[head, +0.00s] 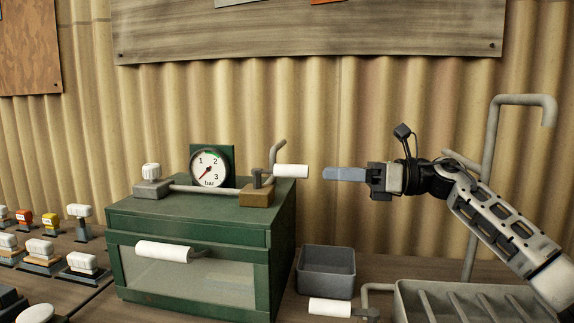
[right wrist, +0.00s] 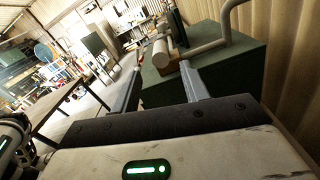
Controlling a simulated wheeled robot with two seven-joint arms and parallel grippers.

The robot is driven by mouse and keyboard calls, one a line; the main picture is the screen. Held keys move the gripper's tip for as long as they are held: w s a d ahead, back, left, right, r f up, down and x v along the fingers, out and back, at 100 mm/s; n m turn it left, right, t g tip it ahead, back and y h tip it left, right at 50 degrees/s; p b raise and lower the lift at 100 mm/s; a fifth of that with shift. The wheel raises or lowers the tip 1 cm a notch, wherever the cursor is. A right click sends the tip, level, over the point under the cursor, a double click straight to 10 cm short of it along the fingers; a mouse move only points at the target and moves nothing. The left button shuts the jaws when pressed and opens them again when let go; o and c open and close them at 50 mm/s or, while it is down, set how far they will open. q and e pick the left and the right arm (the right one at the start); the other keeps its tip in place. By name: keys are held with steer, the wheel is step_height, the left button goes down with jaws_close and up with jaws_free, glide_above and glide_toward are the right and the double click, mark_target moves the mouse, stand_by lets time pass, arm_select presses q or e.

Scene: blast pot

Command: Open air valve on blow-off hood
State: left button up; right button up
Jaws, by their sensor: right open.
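The blow-off hood is a green box (head: 190,222) with a clear front window and a white front handle (head: 163,252). On its top right is the air valve, a brass block (head: 257,196) with a lever ending in a white grip (head: 291,171) that points right. My right gripper (head: 331,174) is open and empty, just right of the grip and apart from it. In the right wrist view the grip (right wrist: 161,55) appears ahead, roughly between the fingertips of the right gripper (right wrist: 161,69). My left gripper is not in view.
A pressure gauge (head: 210,167) and a pipe with a white knob (head: 151,171) are on the hood's top. A grey bin (head: 327,271), another white handle (head: 330,307) and a slatted tray (head: 465,300) are at the right. Several stamp-like blocks (head: 40,247) stand left. Corrugated wall behind.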

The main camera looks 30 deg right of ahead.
mark_target(279, 171)
steer(key=p+x, duration=0.2)
steer(key=x, duration=0.7)
jaws_close()
